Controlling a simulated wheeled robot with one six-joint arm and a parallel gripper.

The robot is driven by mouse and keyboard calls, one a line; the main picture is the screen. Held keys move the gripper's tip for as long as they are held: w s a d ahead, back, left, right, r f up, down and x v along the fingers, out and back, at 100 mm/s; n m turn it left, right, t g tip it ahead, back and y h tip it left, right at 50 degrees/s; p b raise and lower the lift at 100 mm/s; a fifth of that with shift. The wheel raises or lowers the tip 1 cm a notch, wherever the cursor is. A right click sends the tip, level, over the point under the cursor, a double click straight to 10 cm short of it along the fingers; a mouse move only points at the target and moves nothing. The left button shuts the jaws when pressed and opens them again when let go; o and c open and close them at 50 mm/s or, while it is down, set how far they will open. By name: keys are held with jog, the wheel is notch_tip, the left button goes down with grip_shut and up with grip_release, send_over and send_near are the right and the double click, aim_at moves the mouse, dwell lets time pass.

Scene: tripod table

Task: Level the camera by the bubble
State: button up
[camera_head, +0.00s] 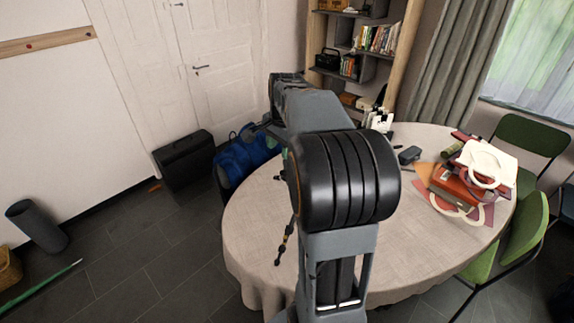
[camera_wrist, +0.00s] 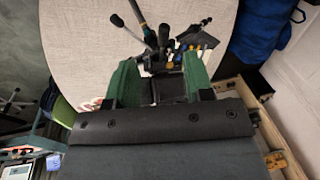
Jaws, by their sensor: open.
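In the wrist view the tripod head (camera_wrist: 168,50) lies at and just beyond the fingertips, dark with lever handles, small orange and blue knobs. My gripper (camera_wrist: 160,72) is open, its two green fingers either side of dark parts; I cannot tell whether they touch. In the head view my arm hides the gripper and most of the tripod; one dark leg (camera_head: 285,243) with orange bands shows against the round table (camera_head: 255,225). The camera cannot be made out for certain, and the bubble is not readable.
On the table's right are a small dark box (camera_head: 409,154), a green roll (camera_head: 452,150) and a pile with a reddish case (camera_head: 452,187). Green chairs (camera_head: 522,235) stand at the right. A black case (camera_head: 185,160) and blue bag (camera_head: 238,155) are on the floor behind.

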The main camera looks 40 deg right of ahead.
jog(key=w+d+f+m, duration=0.1)
jog(key=f, duration=0.3)
jog(key=w+d+f+p, duration=0.1)
jog(key=d+f, duration=0.1)
jog(key=f, duration=0.3)
jog(key=w+d+f+m+p, duration=0.1)
jog(key=f, duration=0.3)
jog(key=shift+d+f+m, duration=0.15)
jog(key=shift+f+m, duration=0.1)
jog(key=shift+m, duration=0.05)
grip_shut()
